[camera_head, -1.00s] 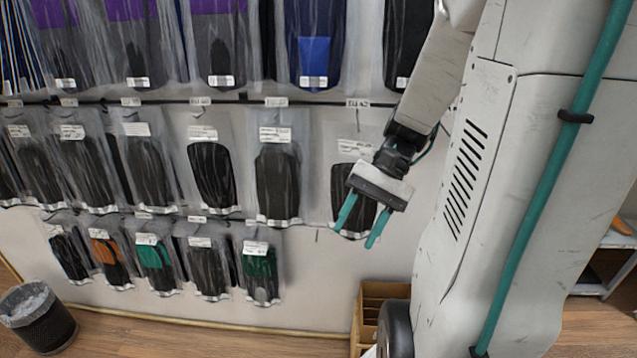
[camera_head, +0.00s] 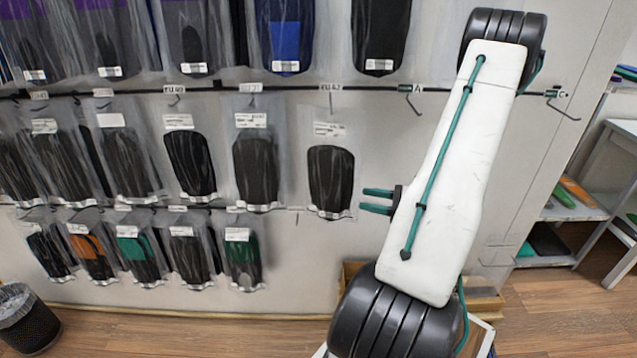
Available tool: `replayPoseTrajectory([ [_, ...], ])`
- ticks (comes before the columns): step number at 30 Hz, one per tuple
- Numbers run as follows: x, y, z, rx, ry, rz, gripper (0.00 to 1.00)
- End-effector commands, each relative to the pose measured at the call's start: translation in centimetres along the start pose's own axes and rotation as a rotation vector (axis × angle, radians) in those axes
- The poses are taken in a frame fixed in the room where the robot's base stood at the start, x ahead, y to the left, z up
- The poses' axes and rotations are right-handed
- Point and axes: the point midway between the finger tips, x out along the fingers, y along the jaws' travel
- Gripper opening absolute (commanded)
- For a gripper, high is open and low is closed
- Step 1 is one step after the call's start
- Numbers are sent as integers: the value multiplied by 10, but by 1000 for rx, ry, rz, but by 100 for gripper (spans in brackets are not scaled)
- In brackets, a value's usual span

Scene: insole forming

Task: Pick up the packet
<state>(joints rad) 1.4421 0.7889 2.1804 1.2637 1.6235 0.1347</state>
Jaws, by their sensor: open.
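Several clear packets with dark insoles hang on a wall rack. The rightmost packet of the middle row (camera_head: 329,180) hangs below a tag reading EU 42, with a white label and a black insole. My gripper (camera_head: 376,202) is just right of this packet, its two teal fingers pointing left toward it. The fingers are apart with nothing between them. I cannot tell whether the tips touch the packet's edge. My arm hides part of the wall and the gripper's base.
A packet with a dark green insole (camera_head: 242,257) hangs in the bottom row. Empty hooks (camera_head: 410,102) are on the rail to the right. A wooden box (camera_head: 484,300) stands behind my arm. Shelves (camera_head: 571,213) are at right, a bin (camera_head: 27,318) at lower left.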

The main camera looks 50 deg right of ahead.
Motion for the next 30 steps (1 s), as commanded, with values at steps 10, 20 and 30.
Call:
replayPoseTrajectory([
  [10, 40, 4, 0, 1, 0, 2, 47],
  [20, 76, 7, 1, 0, 0, 1, 47],
  [30, 76, 7, 1, 0, 0, 0, 8],
])
